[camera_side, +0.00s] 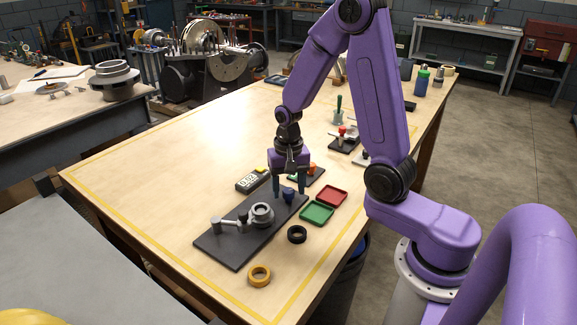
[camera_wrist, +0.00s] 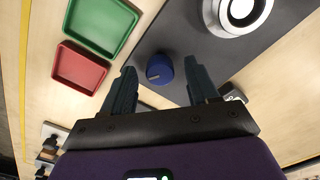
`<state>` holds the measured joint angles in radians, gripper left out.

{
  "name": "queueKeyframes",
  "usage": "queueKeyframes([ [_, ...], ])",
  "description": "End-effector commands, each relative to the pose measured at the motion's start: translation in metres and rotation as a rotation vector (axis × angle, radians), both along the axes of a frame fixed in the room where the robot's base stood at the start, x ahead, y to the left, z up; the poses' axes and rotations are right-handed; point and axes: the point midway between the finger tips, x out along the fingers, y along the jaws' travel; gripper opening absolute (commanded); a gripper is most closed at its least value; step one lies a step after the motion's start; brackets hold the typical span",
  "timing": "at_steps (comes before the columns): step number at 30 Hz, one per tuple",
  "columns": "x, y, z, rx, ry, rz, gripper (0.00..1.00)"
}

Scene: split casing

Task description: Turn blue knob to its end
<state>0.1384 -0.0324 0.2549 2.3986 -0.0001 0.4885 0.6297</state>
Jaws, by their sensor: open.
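The blue knob (camera_side: 288,195) stands near the far right end of a dark base plate (camera_side: 225,243). It also shows in the wrist view (camera_wrist: 159,69), where a light mark is visible on its top. My gripper (camera_side: 289,190) is above the knob and points down. In the wrist view its two dark fingers (camera_wrist: 162,84) are spread apart, with the knob showing between and just beyond their tips. I see no finger touching the knob. A grey ring-shaped casing part (camera_side: 262,213) and a grey lever piece (camera_side: 228,224) are on the same plate.
A green tray (camera_side: 317,213) and a red tray (camera_side: 331,196) lie right of the plate. A black ring (camera_side: 297,234) and an orange ring (camera_side: 259,276) lie in front. The table's left part is clear.

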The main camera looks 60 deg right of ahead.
Motion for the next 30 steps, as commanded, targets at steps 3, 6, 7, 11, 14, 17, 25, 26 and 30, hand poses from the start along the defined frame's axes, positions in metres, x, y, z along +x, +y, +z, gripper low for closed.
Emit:
queueKeyframes([
  [3,0.002,0.000,0.012,0.000,-0.006,0.000,0.59],
  [6,0.001,0.000,0.026,-0.001,-0.007,0.000,0.59],
  [7,0.001,0.000,0.031,-0.001,-0.009,0.000,0.59],
  [11,0.001,0.000,0.057,-0.002,-0.009,0.001,0.59],
  [14,0.002,0.000,0.077,-0.001,-0.010,0.001,0.59],
  [17,0.002,0.000,0.098,-0.001,-0.010,0.000,0.59],
  [25,0.001,0.000,0.148,-0.001,-0.007,0.000,0.59],
  [26,0.001,0.000,0.152,-0.001,-0.006,0.000,0.59],
  [30,0.000,0.000,0.166,-0.001,-0.004,0.000,0.59],
])
